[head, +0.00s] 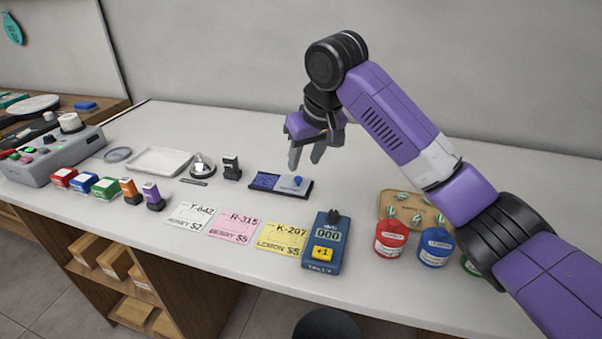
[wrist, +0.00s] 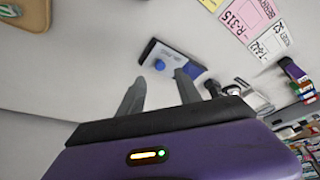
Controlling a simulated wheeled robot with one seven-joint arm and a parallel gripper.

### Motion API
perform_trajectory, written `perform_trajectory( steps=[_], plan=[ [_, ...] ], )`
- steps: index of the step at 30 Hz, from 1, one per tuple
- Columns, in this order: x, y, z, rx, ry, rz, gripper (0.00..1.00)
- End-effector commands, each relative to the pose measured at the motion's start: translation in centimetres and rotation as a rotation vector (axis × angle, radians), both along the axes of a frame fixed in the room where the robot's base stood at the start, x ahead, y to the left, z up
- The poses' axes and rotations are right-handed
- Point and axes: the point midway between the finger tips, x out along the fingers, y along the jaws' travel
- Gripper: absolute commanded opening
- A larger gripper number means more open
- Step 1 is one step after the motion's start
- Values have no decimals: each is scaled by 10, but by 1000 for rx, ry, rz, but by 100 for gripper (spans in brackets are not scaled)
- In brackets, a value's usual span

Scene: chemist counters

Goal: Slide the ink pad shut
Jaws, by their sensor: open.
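The ink pad (head: 309,190) lies on the white counter, a dark flat tray. Its blue inked surface (head: 265,181) is exposed at the left end, and a light grey sliding lid (head: 284,188) with a blue knob (head: 297,181) covers the right part. My gripper (head: 306,158) is open and empty, pointing down above and behind the pad, apart from it. In the wrist view, the ink pad (wrist: 172,53) lies beyond the fingertips, with the blue knob (wrist: 159,64) near the gap between them. The exposed end is partly hidden by a finger there.
A black stamp (head: 231,167) and a bell (head: 202,165) stand left of the pad. Price cards (head: 281,237) and a blue tally counter (head: 322,245) lie in front. Red (head: 391,238) and blue (head: 435,247) jars stand right. The counter behind the pad is clear.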

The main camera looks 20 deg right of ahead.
Motion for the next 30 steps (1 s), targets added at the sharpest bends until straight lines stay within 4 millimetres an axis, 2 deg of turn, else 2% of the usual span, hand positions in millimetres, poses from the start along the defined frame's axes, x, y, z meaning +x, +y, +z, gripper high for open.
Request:
perform_trajectory(
  steps=[3, 10, 15, 23, 29, 30],
  plan=[
    [7, 1, -20, 0, 1, -1, 41],
    [19, 3, -47, 0, -1, 1, 41],
    [23, 4, -56, 0, -2, 2, 41],
    [23, 4, -57, 1, -3, 2, 41],
    [23, 4, -57, 1, -3, 2, 2],
    [23, 4, -57, 1, -3, 2, 0]
  ],
)
